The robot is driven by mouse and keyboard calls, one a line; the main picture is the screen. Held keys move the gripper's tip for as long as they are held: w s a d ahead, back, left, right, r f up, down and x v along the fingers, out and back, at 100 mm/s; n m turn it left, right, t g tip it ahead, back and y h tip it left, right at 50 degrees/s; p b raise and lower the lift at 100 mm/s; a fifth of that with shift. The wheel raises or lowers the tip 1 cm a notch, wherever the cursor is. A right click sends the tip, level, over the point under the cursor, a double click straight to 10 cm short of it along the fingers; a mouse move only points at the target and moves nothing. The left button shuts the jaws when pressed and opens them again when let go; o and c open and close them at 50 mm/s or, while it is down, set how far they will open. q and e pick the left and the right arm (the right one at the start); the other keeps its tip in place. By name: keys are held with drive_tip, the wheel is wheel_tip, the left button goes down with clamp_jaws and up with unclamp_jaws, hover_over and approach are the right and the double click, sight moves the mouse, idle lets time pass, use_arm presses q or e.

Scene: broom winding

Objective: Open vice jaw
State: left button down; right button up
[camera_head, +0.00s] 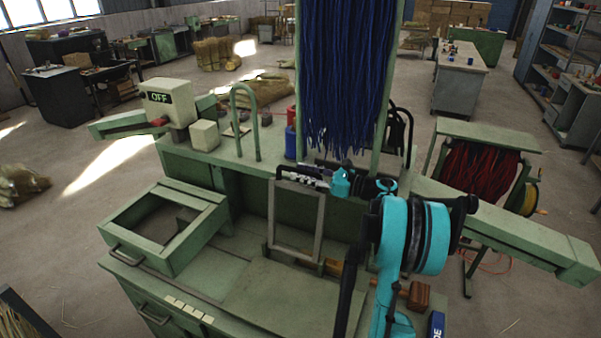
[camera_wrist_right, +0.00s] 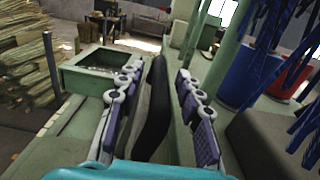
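A grey rectangular frame (camera_head: 321,225) stands upright on the green bench, and its top bar is at my right gripper. I cannot tell for sure whether this frame is the vice's handle, and no jaw shows clearly. My right gripper (camera_head: 290,178) is at the top of the frame. In the right wrist view its two padded fingers (camera_wrist_right: 157,78) are apart, with a black curved grip (camera_wrist_right: 155,110) between them. A gap shows on the finger sides, so the grip does not look clamped. My left gripper is not in view.
The green bench (camera_head: 270,292) has an open-topped box (camera_head: 205,235) at the left. Blue bristles (camera_head: 345,70) hang above and behind my right gripper. A control box (camera_head: 168,102) reading OFF stands at the back left, and a blue can (camera_wrist_right: 240,78) stands behind.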

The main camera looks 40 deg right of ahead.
drive_tip(key=shift+w+a, duration=0.15)
drive_tip(key=shift+w, duration=0.25)
clamp_jaws()
drive_tip(key=shift+a, duration=0.15)
drive_tip(key=shift+s+a+r+n, duration=0.15)
drive_tip(key=shift+s+a+n, duration=0.15)
drive_tip(key=shift+a, duration=0.3)
drive_tip(key=shift+s+a+r+n, duration=0.1)
drive_tip(key=shift+s+a+n, duration=0.1)
drive_tip(key=shift+s+a, duration=0.3)
unclamp_jaws()
drive_tip(key=shift+w, duration=0.2)
drive_tip(key=shift+s, duration=0.1)
